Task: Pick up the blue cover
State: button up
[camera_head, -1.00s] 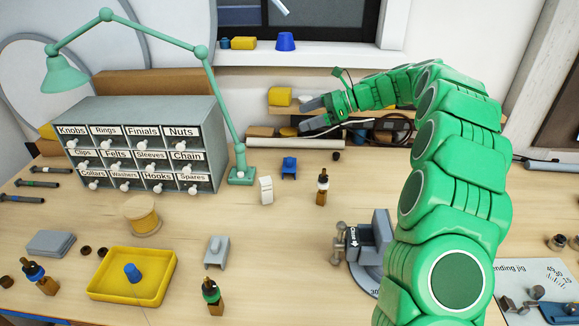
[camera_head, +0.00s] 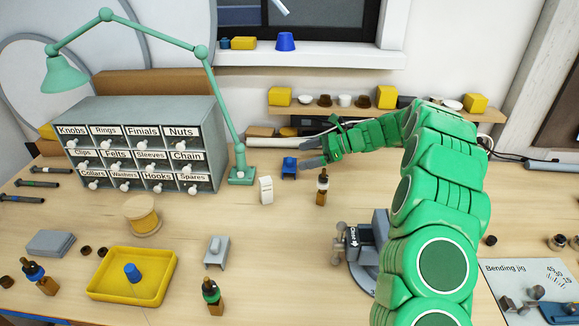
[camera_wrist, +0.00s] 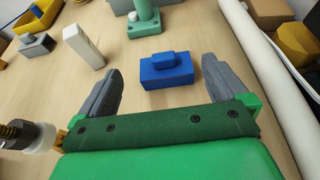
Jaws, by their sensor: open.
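The blue cover (camera_head: 289,168), a small block with a raised knob on top, stands on the bench right of the lamp base. In the wrist view the blue cover (camera_wrist: 168,72) lies ahead of my gripper (camera_wrist: 161,66), between the lines of its two grey fingers. My gripper (camera_head: 307,154) is open and empty, just right of the cover in the head view. I cannot tell whether a finger touches the cover; in the wrist view gaps show on both sides.
A white block (camera_head: 266,190) stands left of the cover. A dropper bottle (camera_head: 322,188) stands close below my gripper. The green lamp base (camera_head: 241,175) and labelled drawers (camera_head: 145,108) are to the left. In the wrist view a white tube (camera_wrist: 268,80) runs along the right.

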aim_at(286, 164)
jog(key=shift+f+x, duration=0.2)
jog(key=shift+x, duration=1.7)
jog(key=shift+f+x, duration=0.15)
jog(key=shift+x, duration=1.8)
jog(key=shift+w+d, duration=0.15)
jog(key=shift+w, duration=0.05)
jog(key=c, duration=0.8)
jog(key=shift+r, duration=0.1)
notch_tip(286, 164, up, 3)
jog(key=shift+r, duration=0.15)
jog(key=s+d+r, duration=0.3)
jog(key=s+r, duration=0.6)
jog(key=s, duration=0.4)
jog(key=shift+s+d+r, duration=0.25)
jog(key=shift+d+r, duration=0.05)
